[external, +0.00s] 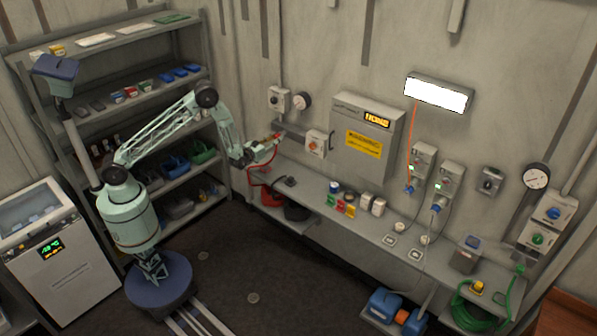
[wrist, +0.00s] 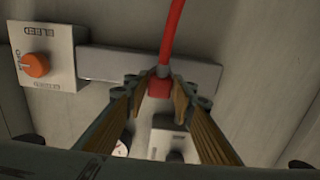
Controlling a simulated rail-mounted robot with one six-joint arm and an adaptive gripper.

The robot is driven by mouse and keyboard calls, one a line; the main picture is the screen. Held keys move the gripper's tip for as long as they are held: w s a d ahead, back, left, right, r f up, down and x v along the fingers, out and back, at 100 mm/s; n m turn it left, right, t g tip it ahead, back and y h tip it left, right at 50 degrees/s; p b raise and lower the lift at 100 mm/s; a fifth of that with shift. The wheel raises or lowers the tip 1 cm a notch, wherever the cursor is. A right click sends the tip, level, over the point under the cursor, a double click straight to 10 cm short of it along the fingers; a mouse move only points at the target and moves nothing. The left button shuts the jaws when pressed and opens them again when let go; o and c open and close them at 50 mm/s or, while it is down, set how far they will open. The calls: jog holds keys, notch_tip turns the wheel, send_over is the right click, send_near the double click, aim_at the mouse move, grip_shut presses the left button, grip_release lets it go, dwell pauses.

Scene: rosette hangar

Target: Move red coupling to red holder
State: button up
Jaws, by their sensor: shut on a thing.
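My gripper (external: 268,148) is at the back wall, to the left of the orange-knob box in the external view. In the wrist view its two fingers (wrist: 160,90) close around the red coupling (wrist: 158,86), a small red block with a red hose running from it. A little red shows at the fingertips in the external view (external: 277,137), and the red hose (external: 250,178) hangs below. A grey bar (wrist: 108,63) on the wall lies right behind the coupling. I cannot tell whether they touch. I cannot make out which part is the red holder.
A gauge (external: 302,102) and a switch box (external: 278,99) are above. A grey bench (external: 325,214) with small coloured items runs below. Shelves (external: 150,98) stand left.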

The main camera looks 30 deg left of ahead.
jog(key=shift+s, duration=0.1)
jog(key=shift+c, duration=0.5)
jog(key=shift+s+a, duration=0.1)
jog(key=shift+s, duration=0.2)
jog(key=shift+s+b, duration=0.1)
jog(key=shift+b, duration=0.2)
jog(key=shift+s, duration=0.3)
jog(key=shift+b+v, duration=1.15)
jog(key=shift+v, duration=1.05)
jog(key=shift+a, duration=0.15)
jog(key=w+a+y+b, duration=0.1)
jog(key=w+a, duration=0.3)
jog(key=a, duration=1.3)
jog(key=w+a+r+n+y+b, duration=0.1)
jog(key=w+a, duration=0.4)
jog(key=a, duration=1.1)
jog(key=w+a+n+y+b, duration=0.1)
jog(key=w+a, duration=0.4)
jog(key=a, duration=1.2)
jog(key=shift+a+r+y+b, duration=0.3)
jog(key=shift+y+b, duration=0.1)
jog(key=shift+b, duration=0.2)
